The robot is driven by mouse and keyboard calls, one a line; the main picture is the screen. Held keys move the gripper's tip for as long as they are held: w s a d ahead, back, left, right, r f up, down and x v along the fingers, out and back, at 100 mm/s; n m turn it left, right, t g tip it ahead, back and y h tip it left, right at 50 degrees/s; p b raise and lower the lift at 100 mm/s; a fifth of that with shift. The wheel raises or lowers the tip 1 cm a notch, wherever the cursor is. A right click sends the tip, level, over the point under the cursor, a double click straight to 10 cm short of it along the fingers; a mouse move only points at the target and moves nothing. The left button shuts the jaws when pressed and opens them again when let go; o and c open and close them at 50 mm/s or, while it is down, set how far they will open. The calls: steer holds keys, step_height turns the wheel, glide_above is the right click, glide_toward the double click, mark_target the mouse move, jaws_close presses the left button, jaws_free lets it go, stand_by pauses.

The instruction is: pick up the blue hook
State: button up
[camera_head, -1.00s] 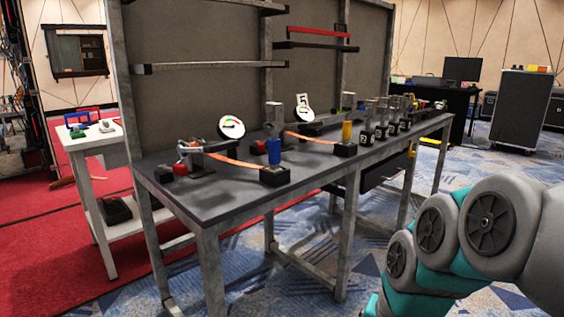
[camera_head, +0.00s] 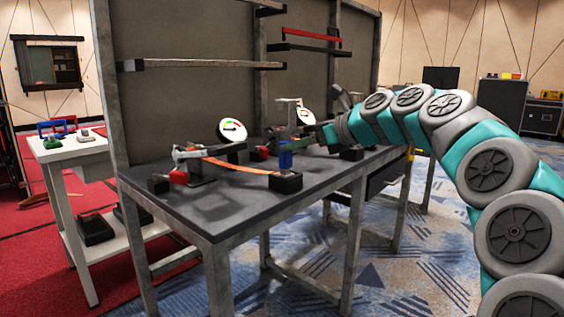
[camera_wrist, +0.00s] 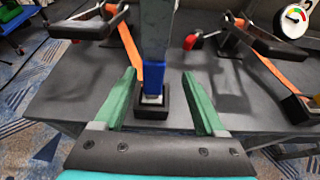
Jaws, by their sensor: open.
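The blue hook (camera_wrist: 153,78) stands upright on the workbench in a black block base (camera_wrist: 152,101). Its lower part is blue, with a broad grey piece rising above it out of the wrist view. In the head view its blue part (camera_head: 285,158) is near the bench's front edge. My gripper (camera_wrist: 160,74) is open, its two green fingers pointing toward the hook. The blue part shows between the fingertips in the wrist view; I cannot tell how much depth separates them. No contact is visible. In the head view, my arm reaches in from the right and the fingers are hard to make out.
An orange strap (camera_head: 235,164) runs across the dark workbench (camera_head: 215,205) to the hook's base. Round gauges (camera_head: 232,130) and clamp-like fixtures stand behind. A grey panel with shelf bars (camera_head: 205,66) backs the bench. A white side table (camera_head: 70,150) stands left.

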mark_target(279, 151)
steer(key=x, duration=0.3)
steer(key=b+x, duration=0.1)
steer(key=x, duration=0.2)
steer(key=shift+s+a+f, duration=0.15)
steer(key=shift+a+f, duration=0.1)
steer(key=shift+a, duration=0.45)
steer(key=shift+c, duration=0.4)
jaws_close()
